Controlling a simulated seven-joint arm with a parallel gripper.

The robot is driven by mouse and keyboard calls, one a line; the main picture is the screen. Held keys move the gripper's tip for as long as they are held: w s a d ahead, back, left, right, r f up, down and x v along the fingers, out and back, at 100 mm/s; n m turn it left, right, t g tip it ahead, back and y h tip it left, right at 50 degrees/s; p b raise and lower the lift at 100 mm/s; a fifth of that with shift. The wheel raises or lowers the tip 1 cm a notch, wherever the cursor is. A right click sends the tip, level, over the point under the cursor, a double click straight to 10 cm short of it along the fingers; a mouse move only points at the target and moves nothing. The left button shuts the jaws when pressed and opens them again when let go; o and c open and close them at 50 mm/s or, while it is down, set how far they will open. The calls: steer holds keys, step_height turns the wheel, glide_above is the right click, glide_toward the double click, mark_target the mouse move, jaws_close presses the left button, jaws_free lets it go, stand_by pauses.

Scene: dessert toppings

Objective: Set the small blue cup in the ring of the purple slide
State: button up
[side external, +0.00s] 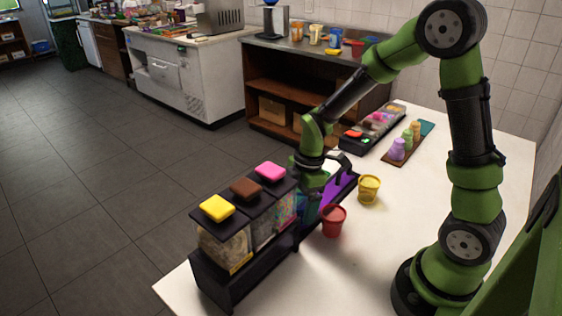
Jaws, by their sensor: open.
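The purple slide (342,189) is in the dark dispenser rack, right of the toppings containers; my wrist hides part of it, and its ring cannot be made out.
A red cup (333,222) and a yellow cup (369,190) stand on the white table (400,235) right of the rack. Containers with yellow, brown and pink lids (270,171) fill the rack's near end. A black tray (352,146) and a board with several small tubs (424,131) lie at the back.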

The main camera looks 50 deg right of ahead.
step_height(320, 180, up, 12)
steer(key=d, duration=0.2)
steer(key=s+a+r+m+t, duration=0.5)
steer(key=s+m, duration=0.6)
steer(key=m, duration=0.6)
step_height(320, 180, up, 3)
steer(key=shift+a+f+t, duration=0.1)
steer(key=shift+a+t, duration=0.05)
steer(key=shift+t, duration=0.55)
